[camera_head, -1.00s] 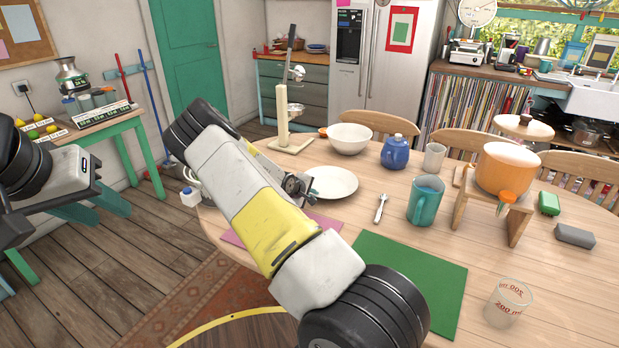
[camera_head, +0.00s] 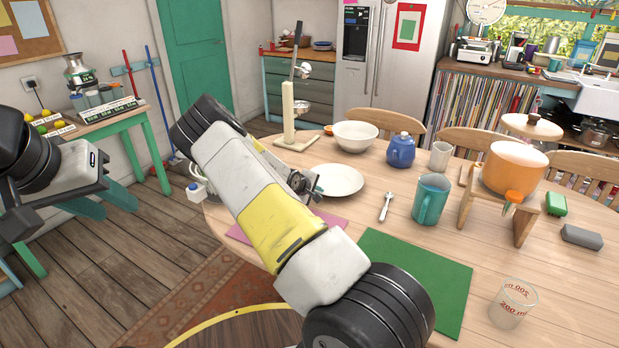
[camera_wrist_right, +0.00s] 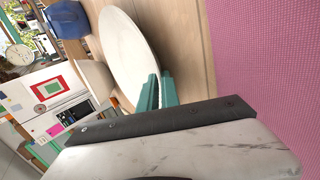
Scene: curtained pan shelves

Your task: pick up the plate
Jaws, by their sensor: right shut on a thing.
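The white plate (camera_head: 340,180) lies on the wooden table, left of the spoon and in front of the white bowl. My right gripper (camera_head: 315,187) is at the plate's left edge, partly hidden by my own arm. In the right wrist view, the teal fingers (camera_wrist_right: 158,92) are shut on the near rim of the plate (camera_wrist_right: 127,47). The plate looks level, and I see no clear gap under it. My left gripper (camera_head: 102,204) is at the far left, away from the table, with its teal fingers apart and empty.
Near the plate are a white bowl (camera_head: 355,136), a spoon (camera_head: 386,206), a blue pot (camera_head: 400,152) and a teal mug (camera_head: 430,199). A pink mat (camera_head: 331,220) and green mat (camera_head: 418,278) lie in front. A stand (camera_head: 289,115) rises behind the plate.

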